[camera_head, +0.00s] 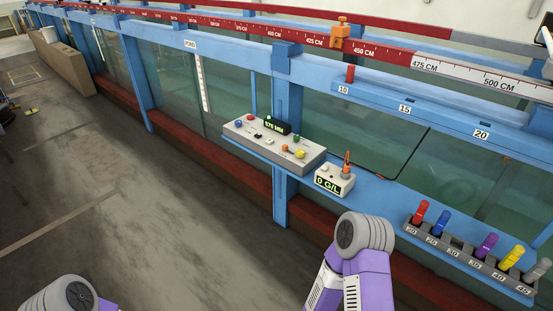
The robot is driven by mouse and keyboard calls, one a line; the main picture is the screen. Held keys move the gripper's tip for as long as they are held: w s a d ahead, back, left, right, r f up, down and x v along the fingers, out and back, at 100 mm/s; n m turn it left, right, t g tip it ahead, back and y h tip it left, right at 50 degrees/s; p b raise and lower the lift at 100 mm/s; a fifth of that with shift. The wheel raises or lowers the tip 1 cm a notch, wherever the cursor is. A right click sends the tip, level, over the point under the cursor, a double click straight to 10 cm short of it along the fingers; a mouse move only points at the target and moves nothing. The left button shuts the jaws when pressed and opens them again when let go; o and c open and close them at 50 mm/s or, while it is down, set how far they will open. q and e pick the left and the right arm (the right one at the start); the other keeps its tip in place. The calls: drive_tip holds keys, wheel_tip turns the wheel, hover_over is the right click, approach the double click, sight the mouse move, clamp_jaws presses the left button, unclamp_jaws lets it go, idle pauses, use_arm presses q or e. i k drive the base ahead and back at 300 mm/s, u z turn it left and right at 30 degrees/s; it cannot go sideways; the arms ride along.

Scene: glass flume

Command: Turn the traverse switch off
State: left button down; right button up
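A grey control box (272,144) sits on a blue shelf on the flume's side. It carries a small display (277,126) with green digits that seem to read 575 MM. Its top has red, blue, green and yellow knobs, an orange lever-like part (287,149), and small black and white controls (258,136). I cannot tell which of these is the traverse switch or how it is set, as no labels are legible. Only purple and grey links of my two arms show at the bottom, apart from the box. Neither gripper is in view.
A small white meter (334,180) reading 0 G/L stands right of the box. A grey rack (470,255) with several coloured-handled pieces is at lower right. An orange carriage (340,35) sits on the scaled rail above.

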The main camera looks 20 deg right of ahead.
sight(300, 153)
drive_tip(key=u, duration=0.35)
drive_tip(key=i, duration=1.75)
drive_tip(key=z, duration=1.05)
